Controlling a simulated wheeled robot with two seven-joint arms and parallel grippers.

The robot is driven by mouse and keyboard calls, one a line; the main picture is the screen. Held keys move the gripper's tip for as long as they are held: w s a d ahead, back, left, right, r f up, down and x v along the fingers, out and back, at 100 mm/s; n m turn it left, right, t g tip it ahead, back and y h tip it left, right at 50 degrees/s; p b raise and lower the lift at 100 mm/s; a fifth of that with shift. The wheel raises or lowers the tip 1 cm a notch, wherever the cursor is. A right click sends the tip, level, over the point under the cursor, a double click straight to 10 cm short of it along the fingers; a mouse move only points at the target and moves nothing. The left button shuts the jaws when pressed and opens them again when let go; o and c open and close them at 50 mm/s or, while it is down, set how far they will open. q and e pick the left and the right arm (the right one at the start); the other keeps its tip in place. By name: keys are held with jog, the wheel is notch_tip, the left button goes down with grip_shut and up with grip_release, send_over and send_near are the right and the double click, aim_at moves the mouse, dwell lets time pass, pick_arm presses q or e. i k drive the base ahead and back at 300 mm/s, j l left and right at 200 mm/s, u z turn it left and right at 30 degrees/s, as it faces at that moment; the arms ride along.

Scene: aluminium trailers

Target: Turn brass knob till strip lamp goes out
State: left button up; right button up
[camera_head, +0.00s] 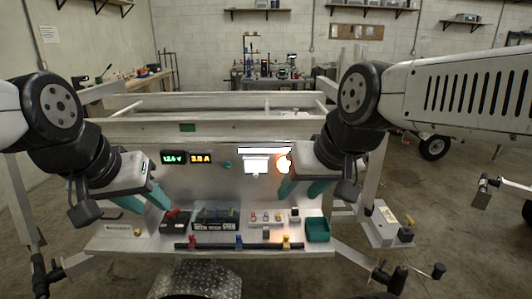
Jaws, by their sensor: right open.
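The strip lamp (263,151) is a bright white bar, lit, on the upright aluminium panel. Below its right end is a round, glowing orange-yellow thing (284,163), partly hidden by my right gripper; it may be the brass knob, but glare hides its shape. My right gripper (302,190) is open, its teal fingers apart, just below and right of that round thing; I cannot tell whether it touches. My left gripper (142,199) is open and empty at the left of the panel, with its teal fingers spread.
Green and amber displays (187,158) and a white lit plate (256,166) are on the panel. The shelf below holds a black tray (215,221), small coloured parts and a teal bin (317,230). A side ledge (385,225) stands at right.

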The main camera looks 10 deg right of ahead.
aim_at(137, 232)
jog(key=u, duration=0.9)
jog(key=k+j+z, duration=0.15)
jog(key=j, duration=0.3)
jog(key=i+l+u, duration=0.2)
jog(key=i, duration=0.2)
jog(key=i+j, duration=0.1)
jog(key=j, duration=0.2)
jog(key=i+j, duration=0.15)
jog(key=i+j+z, duration=0.1)
jog(key=j, duration=0.3)
